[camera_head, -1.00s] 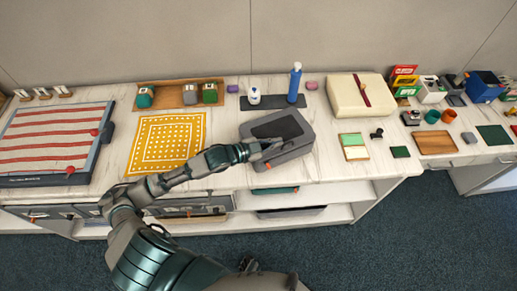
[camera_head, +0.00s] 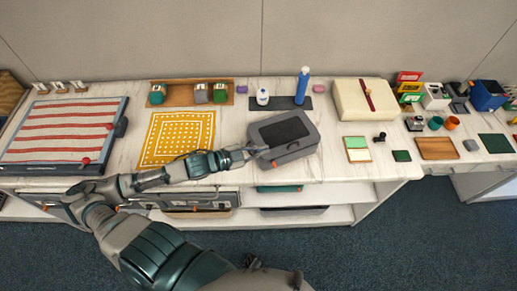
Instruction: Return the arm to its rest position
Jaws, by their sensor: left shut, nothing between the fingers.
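My left arm comes in from the bottom and bends along the counter's front edge. Its gripper (camera_head: 256,151) is shut and empty, at the left front of a dark grey case (camera_head: 292,153) with a black top panel. I cannot tell whether the fingertips touch the case. My right gripper is not in view.
A yellow patterned cloth (camera_head: 178,137) lies left of the case, and a striped board (camera_head: 60,130) lies at far left. A blue bottle (camera_head: 302,86) stands on a dark mat behind the case. A cream box (camera_head: 350,100) stands to the right. Open shelves are below the counter (camera_head: 350,180).

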